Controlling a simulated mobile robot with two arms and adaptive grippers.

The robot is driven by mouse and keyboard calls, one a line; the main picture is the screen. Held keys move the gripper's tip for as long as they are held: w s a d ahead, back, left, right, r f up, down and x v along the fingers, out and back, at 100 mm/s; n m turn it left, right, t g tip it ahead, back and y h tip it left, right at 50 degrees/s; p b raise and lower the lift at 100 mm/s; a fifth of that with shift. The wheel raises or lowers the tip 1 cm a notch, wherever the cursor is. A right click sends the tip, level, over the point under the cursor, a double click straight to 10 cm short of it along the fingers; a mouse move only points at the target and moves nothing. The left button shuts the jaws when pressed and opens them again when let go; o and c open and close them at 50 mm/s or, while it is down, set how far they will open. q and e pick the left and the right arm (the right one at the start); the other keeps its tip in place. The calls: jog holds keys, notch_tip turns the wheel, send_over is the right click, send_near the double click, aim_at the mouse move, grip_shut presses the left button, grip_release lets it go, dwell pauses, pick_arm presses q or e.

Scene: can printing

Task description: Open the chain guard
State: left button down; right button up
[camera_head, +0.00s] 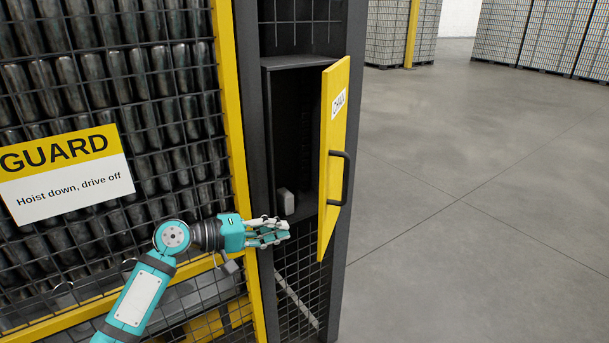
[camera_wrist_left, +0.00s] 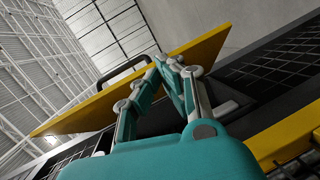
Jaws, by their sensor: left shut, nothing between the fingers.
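The chain guard (camera_head: 335,165) is a yellow door with a black handle (camera_head: 340,178) and a white label reading "CHAIN", partly cut by the angle. It stands swung out from a dark box in the post, so the box interior (camera_head: 300,130) shows. My left gripper (camera_head: 286,229) is shut and empty, in front of the box's lower edge, left of the door's lower part. In the left wrist view my gripper (camera_wrist_left: 168,62) shows near the yellow door (camera_wrist_left: 130,85), with the handle (camera_wrist_left: 122,72) beyond. Whether the fingers touch the door I cannot tell. My right gripper is not in view.
A mesh fence panel (camera_head: 230,100) with a yellow frame stands at left, with a "GUARD" sign (camera_head: 62,170) on it. A small grey block (camera_head: 286,202) sits inside the box. Open grey floor (camera_head: 470,190) lies to the right, with stacked pallets (camera_head: 545,38) far back.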

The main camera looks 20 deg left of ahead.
pick_arm(q)
jog(key=w+a+r+n+t+h, duration=0.1)
jog(key=w+a+r+n+t, duration=0.2)
jog(key=r, duration=0.5)
jog(key=p+x, duration=0.2)
jog(key=x, duration=0.7)
jog(key=shift+m+g, duration=0.4)
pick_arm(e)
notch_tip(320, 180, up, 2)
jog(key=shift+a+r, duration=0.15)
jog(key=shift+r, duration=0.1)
pick_arm(q)
jog(key=shift+p, duration=0.4)
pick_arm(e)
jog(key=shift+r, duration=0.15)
